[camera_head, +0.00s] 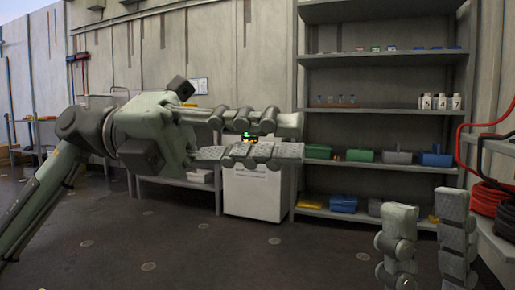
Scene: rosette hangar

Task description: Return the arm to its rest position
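My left gripper (290,137) reaches in from the left at mid-height, with its fingers pointing right. Its two fingers are parted, one above the other, with a gap between them. A small green and dark item (247,134) shows in that gap; it appears to be behind the fingers, but I cannot tell its exact distance. My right gripper (426,208) stands at the lower right with its fingers pointing up. Its two fingers are apart and nothing shows between them. The rest of the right arm is out of view.
A white cabinet (252,194) and a low bench (178,183) stand behind the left gripper. Grey shelving (385,113) holds coloured bins and white bottles (441,102). Red hose (472,138) and coils are at the right edge. The dark floor (170,245) in front is clear.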

